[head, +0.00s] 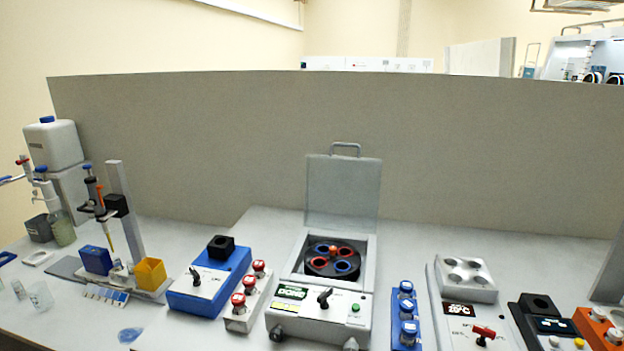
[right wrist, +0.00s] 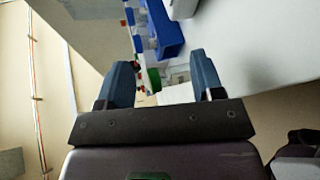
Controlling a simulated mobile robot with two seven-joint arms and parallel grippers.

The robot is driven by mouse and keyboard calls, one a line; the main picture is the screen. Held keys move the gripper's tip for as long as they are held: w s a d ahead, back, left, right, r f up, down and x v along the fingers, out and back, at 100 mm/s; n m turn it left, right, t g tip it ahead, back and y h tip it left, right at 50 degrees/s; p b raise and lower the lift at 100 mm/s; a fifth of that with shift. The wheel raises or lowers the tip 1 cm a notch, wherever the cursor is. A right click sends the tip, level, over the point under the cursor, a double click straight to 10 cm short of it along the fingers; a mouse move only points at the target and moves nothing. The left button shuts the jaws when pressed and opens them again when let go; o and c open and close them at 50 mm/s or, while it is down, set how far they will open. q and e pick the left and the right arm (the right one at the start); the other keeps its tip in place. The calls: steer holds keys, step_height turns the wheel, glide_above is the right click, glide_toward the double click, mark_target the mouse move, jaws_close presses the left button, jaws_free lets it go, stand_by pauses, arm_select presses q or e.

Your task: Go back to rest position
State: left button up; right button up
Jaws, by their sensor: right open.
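My right gripper (right wrist: 160,70) shows in the right wrist view, its two blue-grey fingers apart with nothing held between them. Beyond the fingers, a blue rack (right wrist: 165,32) and some small white, blue and green parts show on the white bench, apart from the fingers. Neither gripper shows in the head view, and my left gripper is in no view.
In the head view, a centrifuge (head: 318,319) stands mid-bench with its lid (head: 343,190) raised. A blue mixer (head: 207,280), red-capped vials (head: 249,285), a blue-capped vial rack (head: 405,330) and a heating block (head: 465,278) flank it. A grey partition (head: 250,130) stands behind.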

steer(key=s+a+f+m+g+h, duration=0.15)
steer(key=s+m+g, duration=0.35)
steer(key=s+m, duration=0.55)
steer(key=s+a+f+m+g+h, duration=0.15)
steer(key=s+m+g, duration=0.35)
steer(key=s+m, duration=0.6)
steer(key=w+f+t, duration=0.7)
steer(key=w+f, duration=0.1)
steer(key=f, duration=0.1)
steer(key=shift+w+f+t, duration=0.3)
steer(key=shift+f, duration=0.05)
steer(key=shift+d, duration=0.1)
